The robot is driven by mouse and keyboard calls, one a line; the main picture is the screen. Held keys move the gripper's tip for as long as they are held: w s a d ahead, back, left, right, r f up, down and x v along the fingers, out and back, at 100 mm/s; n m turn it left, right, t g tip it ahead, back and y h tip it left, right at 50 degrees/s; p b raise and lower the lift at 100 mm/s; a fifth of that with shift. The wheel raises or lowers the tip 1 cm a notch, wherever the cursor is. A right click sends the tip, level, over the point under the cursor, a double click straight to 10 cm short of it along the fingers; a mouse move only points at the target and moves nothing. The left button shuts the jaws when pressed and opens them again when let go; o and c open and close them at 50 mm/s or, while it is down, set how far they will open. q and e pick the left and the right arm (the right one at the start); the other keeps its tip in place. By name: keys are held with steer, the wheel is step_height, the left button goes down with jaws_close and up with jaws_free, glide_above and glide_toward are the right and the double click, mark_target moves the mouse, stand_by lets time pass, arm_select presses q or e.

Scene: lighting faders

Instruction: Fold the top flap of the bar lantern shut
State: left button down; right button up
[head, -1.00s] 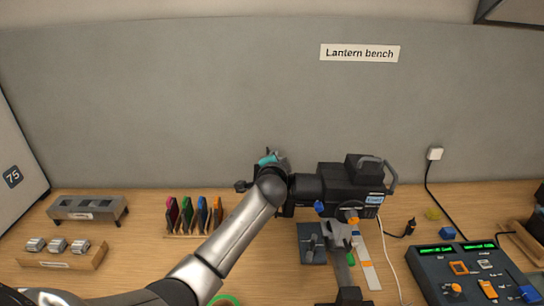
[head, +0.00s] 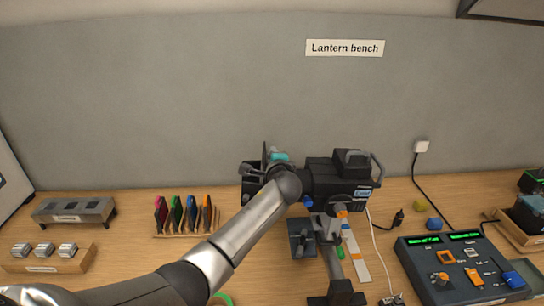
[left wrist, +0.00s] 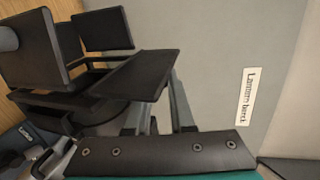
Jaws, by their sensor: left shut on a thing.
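The black bar lantern (head: 325,178) stands on its stand at the bench's middle, its front with dark flaps facing left. The top flap (left wrist: 140,76) is a dark plate in the left wrist view, standing out at an angle from the lantern's front. My left gripper (left wrist: 160,98) is shut on it, with a grey finger on either side. In the head view my left gripper (head: 274,160), with its teal part, is at the upper left of the lantern, and my own arm covers part of the front. Other flaps (left wrist: 104,29) show beyond. My right gripper is out of view.
Coloured filter frames (head: 185,214) stand in a rack to the left, beside a grey holder (head: 75,209) and a tray of small metal blocks (head: 45,258). A fader desk (head: 462,262) is at the right. The grey wall is close behind.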

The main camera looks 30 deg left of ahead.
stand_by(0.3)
arm_select(q)
steer(key=c, duration=0.8)
jaws_free()
steer(key=shift+o, duration=0.2)
steer(key=shift+s+d, duration=0.1)
steer(key=b+v, duration=0.1)
steer(key=v, duration=1.4)
